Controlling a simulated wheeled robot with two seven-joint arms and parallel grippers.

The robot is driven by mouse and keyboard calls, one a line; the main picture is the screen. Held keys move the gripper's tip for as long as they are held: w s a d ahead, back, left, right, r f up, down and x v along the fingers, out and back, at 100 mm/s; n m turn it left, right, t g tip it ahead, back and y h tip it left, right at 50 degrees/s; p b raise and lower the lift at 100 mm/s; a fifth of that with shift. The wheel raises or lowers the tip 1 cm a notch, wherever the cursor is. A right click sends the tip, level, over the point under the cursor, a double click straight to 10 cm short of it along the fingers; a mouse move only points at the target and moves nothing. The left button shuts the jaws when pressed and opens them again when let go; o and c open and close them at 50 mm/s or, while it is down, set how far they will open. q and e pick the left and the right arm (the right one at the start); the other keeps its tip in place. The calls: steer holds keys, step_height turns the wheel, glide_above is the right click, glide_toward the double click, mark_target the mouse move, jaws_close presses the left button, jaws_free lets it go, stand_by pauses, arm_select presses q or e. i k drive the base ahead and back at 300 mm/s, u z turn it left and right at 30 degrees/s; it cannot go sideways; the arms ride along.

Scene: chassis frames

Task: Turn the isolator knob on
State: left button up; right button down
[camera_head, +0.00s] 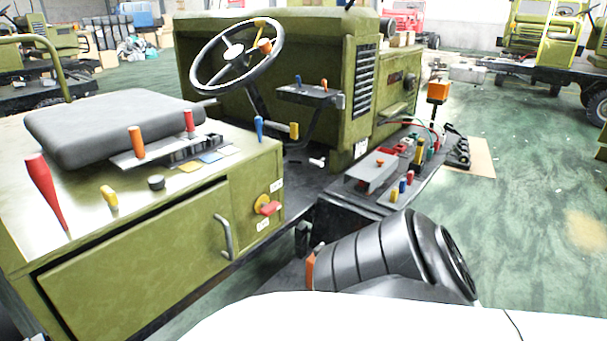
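The isolator knob (267,207) is a red handle on a round yellow plate, on the green side panel of the vehicle, right of the grey door handle. Its red grip points to the right, roughly level. One small white label (277,185) sits above right of it and another (262,225) below it; their lettering is too small to read. Nothing touches the knob. Neither of my grippers is in view, so their fingers cannot be seen.
The green cabinet (140,270) has a grey door handle (222,237) left of the knob. Levers, a black seat (112,125) and a steering wheel (237,57) stand above. A dark bench (350,208) with switches lies to the right. Green floor (530,230) is open at far right.

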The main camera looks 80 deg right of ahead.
mark_target(267, 210)
steer(key=z, duration=2.25)
steer(key=k, duration=0.45)
steer(key=z, duration=0.5)
steer(key=i, duration=0.95)
steer(key=u, duration=0.3)
